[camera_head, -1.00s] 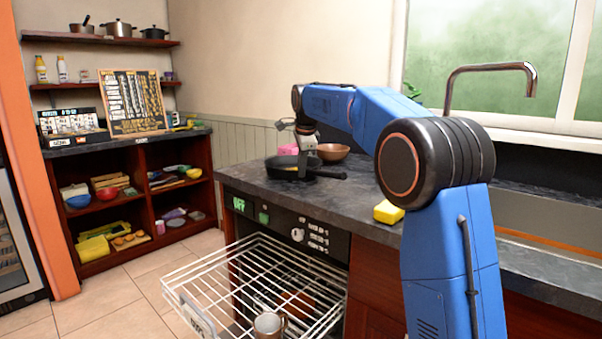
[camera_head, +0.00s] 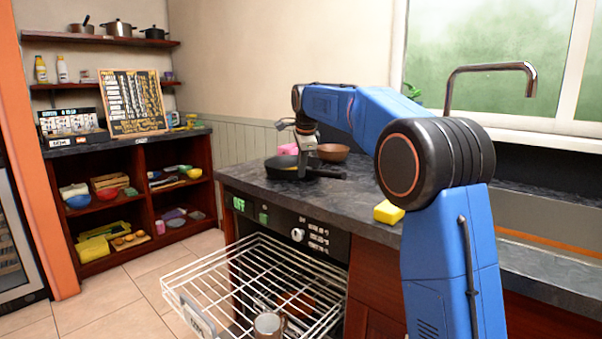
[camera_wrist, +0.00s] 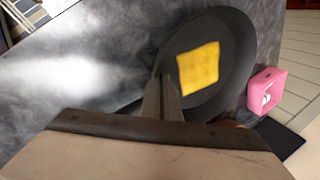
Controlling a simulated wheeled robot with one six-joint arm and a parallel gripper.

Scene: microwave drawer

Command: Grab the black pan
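The black pan (camera_head: 283,168) sits on the dark counter, its handle (camera_head: 332,174) pointing right in the head view. In the wrist view the pan (camera_wrist: 237,50) lies just beyond my fingers, with a flat yellow square piece (camera_wrist: 198,67) inside it. My gripper (camera_head: 303,168) points down at the pan in the head view. In the wrist view the fingertips of my gripper (camera_wrist: 165,84) overlap the pan's near rim and appear close together. Whether they touch or hold the pan cannot be told. The handle is not clearly visible in the wrist view.
A pink block-like object (camera_wrist: 266,91) stands close beside the pan. A brown bowl (camera_head: 333,152) is behind it, and a yellow sponge-like block (camera_head: 388,212) lies at the counter's front edge. A wire rack (camera_head: 215,290) is pulled out below, with a mug (camera_head: 268,326) in it.

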